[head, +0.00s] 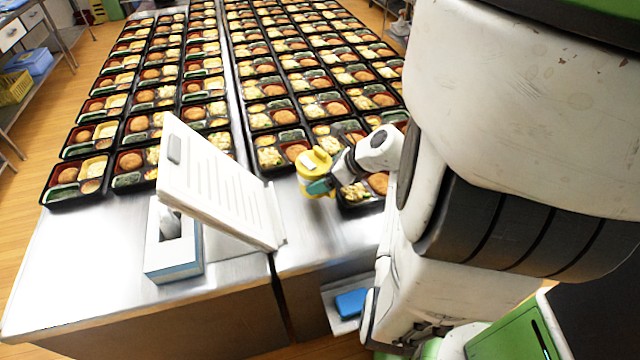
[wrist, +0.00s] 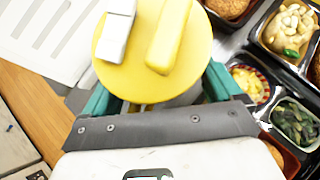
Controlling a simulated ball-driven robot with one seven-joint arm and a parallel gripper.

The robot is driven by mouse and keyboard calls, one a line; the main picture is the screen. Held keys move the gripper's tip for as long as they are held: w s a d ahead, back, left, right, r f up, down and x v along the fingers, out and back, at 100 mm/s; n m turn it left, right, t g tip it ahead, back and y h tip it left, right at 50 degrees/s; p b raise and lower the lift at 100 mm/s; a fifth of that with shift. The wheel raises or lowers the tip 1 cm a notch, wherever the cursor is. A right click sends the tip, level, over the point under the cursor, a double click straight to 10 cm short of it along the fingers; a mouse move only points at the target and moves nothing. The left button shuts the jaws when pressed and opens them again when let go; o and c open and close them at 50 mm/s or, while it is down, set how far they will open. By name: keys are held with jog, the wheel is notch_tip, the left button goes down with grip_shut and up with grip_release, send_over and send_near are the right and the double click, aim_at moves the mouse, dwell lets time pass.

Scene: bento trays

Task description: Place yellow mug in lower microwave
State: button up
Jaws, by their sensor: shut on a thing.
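The yellow mug (head: 312,162) is above the metal table, near the front row of bento trays. In the wrist view the yellow mug (wrist: 190,75) shows as a broad yellow disc with a yellow bar and a pale grey block across it. My gripper (head: 320,186) is shut on the mug, with teal fingers on either side of it; they also show in the wrist view (wrist: 158,92). The fingertips are partly hidden by the mug. No microwave can be made out in either view.
A white slatted panel (head: 222,190) stands tilted on the table, left of the mug. A tissue box (head: 172,245) sits at its front left. Rows of filled bento trays (head: 75,190) cover the table behind. Bare metal (head: 90,250) lies at the front left.

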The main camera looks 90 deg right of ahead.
jog(key=shift+w+d+f, duration=0.2)
jog(key=shift+w+f, duration=0.15)
jog(key=shift+f, duration=0.05)
jog(key=shift+w+f+p, duration=0.15)
jog(key=shift+f+p, duration=0.4)
jog(key=shift+f, duration=1.25)
jog(key=shift+f, duration=0.1)
jog(key=o, duration=1)
jog(key=shift+f, duration=0.1)
jog(key=shift+o, duration=0.7)
